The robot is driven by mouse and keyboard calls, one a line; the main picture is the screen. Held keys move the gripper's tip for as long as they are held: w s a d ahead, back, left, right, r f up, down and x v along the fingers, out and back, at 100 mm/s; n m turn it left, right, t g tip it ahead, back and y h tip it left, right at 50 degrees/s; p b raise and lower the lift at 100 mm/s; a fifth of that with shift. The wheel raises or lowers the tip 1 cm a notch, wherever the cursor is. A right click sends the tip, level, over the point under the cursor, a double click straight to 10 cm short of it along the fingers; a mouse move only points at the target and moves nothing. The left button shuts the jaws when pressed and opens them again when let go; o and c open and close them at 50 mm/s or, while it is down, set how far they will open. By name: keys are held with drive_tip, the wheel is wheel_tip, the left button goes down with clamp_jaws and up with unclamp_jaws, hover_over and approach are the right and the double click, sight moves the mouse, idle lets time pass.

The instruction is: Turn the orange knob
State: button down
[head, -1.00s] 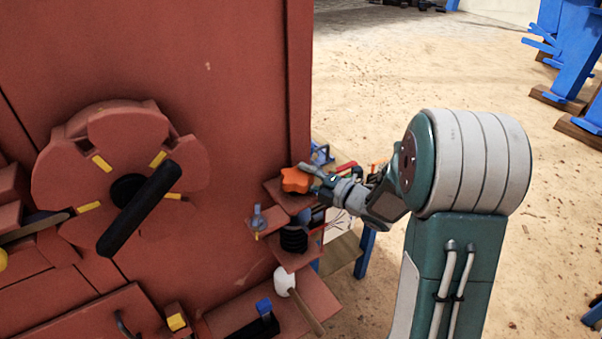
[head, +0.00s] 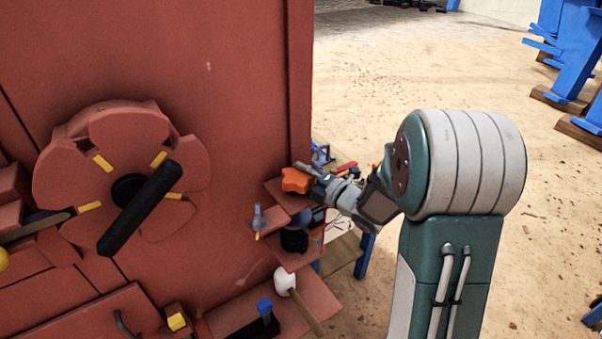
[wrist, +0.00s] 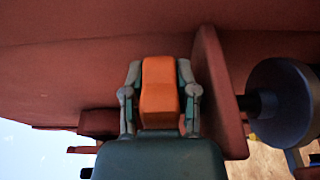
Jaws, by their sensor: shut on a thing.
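The orange knob (head: 296,181) stands on a small red bracket at the right edge of the red machine panel in the head view. It has a lobed outline. My gripper (head: 308,173) reaches it from the right. In the wrist view the knob (wrist: 159,92) sits between the two fingers of my gripper (wrist: 160,85), one on each side, and the gripper is shut on it. The knob's far side is hidden in the wrist view.
A black-handled red wheel (head: 125,175) is on the panel at left. Below the knob are a grey-blue lever (head: 257,218), a black ribbed knob (head: 294,240) and a white-headed mallet (head: 285,281). Open sandy floor (head: 400,60) lies to the right.

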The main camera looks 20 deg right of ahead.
drive_tip(key=shift+s+f, duration=0.1)
drive_tip(key=shift+f, duration=0.1)
drive_tip(key=c, duration=0.7)
unclamp_jaws()
drive_tip(key=shift+o, duration=0.2)
drive_tip(key=v, duration=1.2)
